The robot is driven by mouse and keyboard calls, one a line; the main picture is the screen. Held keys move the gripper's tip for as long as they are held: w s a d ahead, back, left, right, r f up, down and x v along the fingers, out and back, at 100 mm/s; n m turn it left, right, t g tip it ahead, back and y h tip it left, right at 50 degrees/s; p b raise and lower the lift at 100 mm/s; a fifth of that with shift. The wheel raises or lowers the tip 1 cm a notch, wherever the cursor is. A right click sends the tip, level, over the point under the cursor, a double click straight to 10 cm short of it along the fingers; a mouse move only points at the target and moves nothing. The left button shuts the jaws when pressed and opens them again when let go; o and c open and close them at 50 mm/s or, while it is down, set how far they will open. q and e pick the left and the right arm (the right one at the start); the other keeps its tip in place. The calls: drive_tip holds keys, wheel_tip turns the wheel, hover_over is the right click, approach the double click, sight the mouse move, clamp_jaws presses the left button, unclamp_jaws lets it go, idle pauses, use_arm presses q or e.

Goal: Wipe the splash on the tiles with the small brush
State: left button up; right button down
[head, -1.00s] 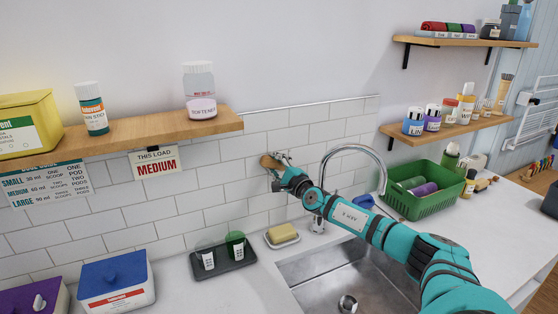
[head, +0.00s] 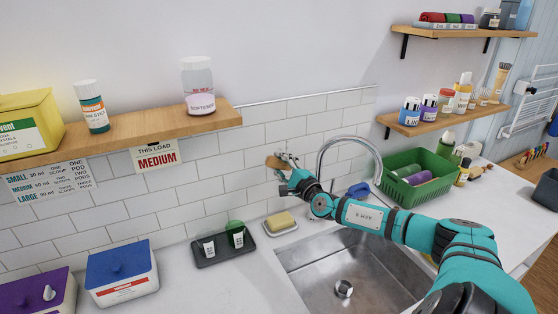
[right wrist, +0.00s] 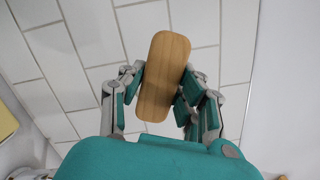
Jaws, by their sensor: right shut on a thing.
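My right gripper (head: 285,168) is shut on the small brush (head: 275,162), up against the white wall tiles (head: 215,175) left of the tap. In the right wrist view the brush (right wrist: 164,75) shows as a rounded wooden back between the two fingers (right wrist: 160,92), slightly tilted. Its bristle side faces the tiles and is hidden. I cannot make out a splash on the tiles in either view; the brush and gripper cover part of the wall. My left gripper is not in view.
Below the arm are the sink (head: 345,270) and the curved tap (head: 352,140), close to my right forearm. A soap dish (head: 281,229), a dark tray with cups (head: 224,254) and a green basket (head: 410,192) stand on the counter. A wooden shelf (head: 150,128) juts out at left.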

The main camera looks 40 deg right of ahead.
drive_tip(key=shift+s+a+p, duration=0.3)
drive_tip(key=shift+s+p, duration=0.35)
drive_tip(key=shift+s, duration=0.2)
drive_tip(key=shift+s+a, duration=0.2)
drive_tip(key=shift+s, duration=0.45)
drive_tip(key=shift+w, duration=0.1)
